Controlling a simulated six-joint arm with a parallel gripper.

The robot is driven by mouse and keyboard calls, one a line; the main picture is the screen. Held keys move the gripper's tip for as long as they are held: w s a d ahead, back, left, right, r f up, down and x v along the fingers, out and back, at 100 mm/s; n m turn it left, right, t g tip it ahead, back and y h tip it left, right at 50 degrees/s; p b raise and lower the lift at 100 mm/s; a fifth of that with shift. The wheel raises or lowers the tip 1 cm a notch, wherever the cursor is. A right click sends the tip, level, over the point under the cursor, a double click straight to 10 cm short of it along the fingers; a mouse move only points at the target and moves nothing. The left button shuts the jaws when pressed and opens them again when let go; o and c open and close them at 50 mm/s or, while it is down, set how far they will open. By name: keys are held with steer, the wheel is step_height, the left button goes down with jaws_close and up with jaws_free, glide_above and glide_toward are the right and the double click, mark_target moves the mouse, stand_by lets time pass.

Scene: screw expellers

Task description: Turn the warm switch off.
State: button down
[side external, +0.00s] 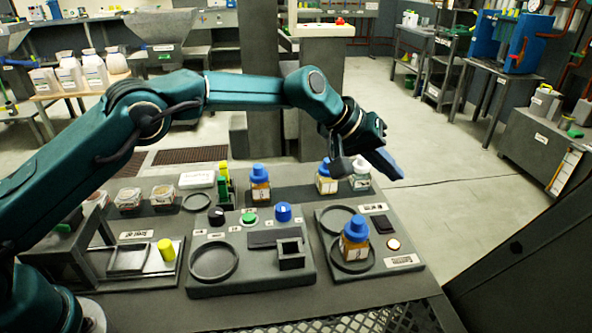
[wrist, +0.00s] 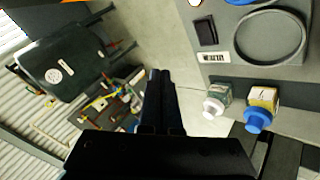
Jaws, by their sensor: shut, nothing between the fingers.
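My gripper (side external: 389,168) hangs in the air above and behind the right-hand panel, pointing down to the right. Its dark fingers (wrist: 160,82) are shut together and empty in the wrist view, clear of any control. The right-hand panel (side external: 330,225) carries a dark flat rectangular control (side external: 376,207), which also shows in the wrist view (wrist: 206,32) beside a white label (wrist: 213,57). A small round pale button (side external: 393,243) sits nearer the front. The lettering is too small to read, so I cannot tell which control is the warm switch or its setting.
A blue-capped bottle (side external: 355,238) stands on the right-hand panel. Another blue-capped bottle (wrist: 260,105) and a white-capped bottle (wrist: 217,100) stand behind it. The middle panel (side external: 220,287) has a black knob (side external: 216,217), green button (side external: 249,218) and blue knob (side external: 283,212).

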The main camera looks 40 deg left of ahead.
mark_target(380, 227)
steer(key=shift+s+d+f, duration=0.1)
steer(key=shift+s+f, duration=0.05)
steer(key=shift+f, duration=1.25)
steer(key=shift+s+d+f, duration=0.1)
steer(key=shift+d+f, duration=0.05)
steer(key=shift+f, duration=1.3)
steer(key=shift+s+d+f, duration=0.1)
steer(key=shift+s+f, duration=0.05)
steer(key=shift+f, duration=1.25)
steer(key=shift+f, duration=0.35)
steer(key=shift+f, duration=0.35)
steer(key=shift+r, duration=0.15)
steer(key=shift+r, duration=0.65)
steer(key=shift+w+a+r, duration=0.1)
steer(key=shift+w+r, duration=0.05)
steer(key=shift+r, duration=1.1)
steer(key=shift+w+a+r, duration=0.1)
steer(key=shift+r, duration=1.15)
